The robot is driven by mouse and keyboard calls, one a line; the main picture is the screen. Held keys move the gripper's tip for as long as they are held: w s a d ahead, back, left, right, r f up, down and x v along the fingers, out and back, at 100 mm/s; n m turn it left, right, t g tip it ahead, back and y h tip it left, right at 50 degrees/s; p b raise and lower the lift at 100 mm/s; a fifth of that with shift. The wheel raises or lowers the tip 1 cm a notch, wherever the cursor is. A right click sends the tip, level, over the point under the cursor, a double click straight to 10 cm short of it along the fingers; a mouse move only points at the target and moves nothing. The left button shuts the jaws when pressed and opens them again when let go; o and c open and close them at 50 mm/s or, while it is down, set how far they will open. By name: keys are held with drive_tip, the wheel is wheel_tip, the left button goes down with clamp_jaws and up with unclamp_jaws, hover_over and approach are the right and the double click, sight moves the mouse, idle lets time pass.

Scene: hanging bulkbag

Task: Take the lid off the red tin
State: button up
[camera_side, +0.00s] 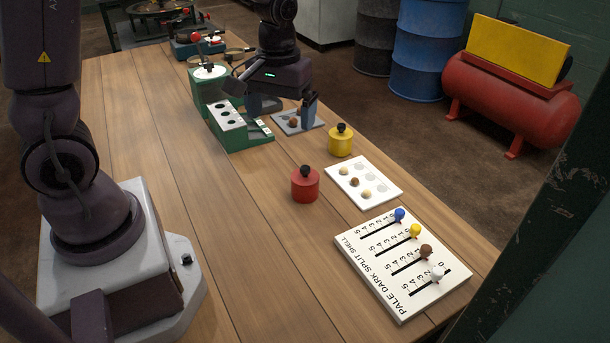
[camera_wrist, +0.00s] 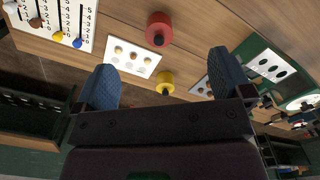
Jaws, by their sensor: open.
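The red tin (camera_side: 305,186) stands upright on the wooden table with its lid on and a black knob on top. It also shows in the wrist view (camera_wrist: 159,24), beyond and above the gap between the fingers. My gripper (camera_side: 283,108) is over the far part of the table, beside the green stand and well behind the red tin. In the wrist view its two blue fingers (camera_wrist: 165,80) are wide apart with nothing between them. A similar yellow tin (camera_side: 340,140) with a black knob stands behind and right of the red tin.
A white card (camera_side: 364,182) with several nuts and a slider board (camera_side: 402,262) with coloured knobs lie right of the red tin. A green stand (camera_side: 238,128) and a small grey tray (camera_side: 290,126) are farther back. The table left of the red tin is clear.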

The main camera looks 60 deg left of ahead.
drive_tip(key=w+a+f+n, duration=0.2)
drive_tip(key=w+f+n, duration=0.1)
drive_tip(key=f+n, duration=0.15)
drive_tip(key=n, duration=0.3)
hover_over(305, 167)
wheel_tip(305, 167, down, 7)
drive_tip(key=shift+s+r, duration=0.1)
drive_tip(key=shift+s, duration=0.05)
drive_tip(key=shift+f, duration=3.1)
drive_tip(key=c, duration=1)
